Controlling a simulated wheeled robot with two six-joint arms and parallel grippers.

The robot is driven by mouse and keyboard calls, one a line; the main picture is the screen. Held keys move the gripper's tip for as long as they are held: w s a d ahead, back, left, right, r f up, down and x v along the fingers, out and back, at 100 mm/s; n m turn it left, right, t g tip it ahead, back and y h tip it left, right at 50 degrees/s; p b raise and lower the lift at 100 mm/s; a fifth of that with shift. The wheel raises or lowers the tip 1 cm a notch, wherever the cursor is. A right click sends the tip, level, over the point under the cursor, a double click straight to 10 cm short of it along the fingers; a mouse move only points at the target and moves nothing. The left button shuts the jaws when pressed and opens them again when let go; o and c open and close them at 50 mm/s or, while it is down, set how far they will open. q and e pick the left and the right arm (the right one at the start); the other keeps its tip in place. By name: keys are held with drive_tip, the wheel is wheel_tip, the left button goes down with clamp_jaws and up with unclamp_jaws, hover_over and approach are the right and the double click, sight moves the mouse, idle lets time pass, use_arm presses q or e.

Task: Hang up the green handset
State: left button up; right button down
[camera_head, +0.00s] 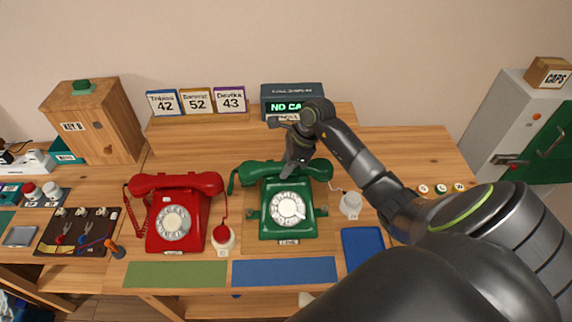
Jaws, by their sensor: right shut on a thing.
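The green dial phone (288,212) stands at the middle of the wooden table, with its white dial facing me. The green handset (257,172) lies across the top of the phone, at or on its cradle; I cannot tell whether it is fully seated. My right gripper (289,172) reaches in from the right and is shut on the green handset near its middle, hiding part of it. My left gripper is not in view.
A red phone (174,212) with its handset stands to the left. A call display (291,101) and number cards (197,101) stand behind. A white cup-like item (350,205) and a blue tray (362,249) lie right of the green phone. Green and blue mats (284,271) line the front.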

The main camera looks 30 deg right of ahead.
drive_tip(key=c, duration=1)
unclamp_jaws()
drive_tip(key=b+v, duration=0.4)
drive_tip(key=v, duration=1.3)
drive_tip(key=shift+d+r, duration=0.1)
drive_tip(key=shift+r, duration=0.1)
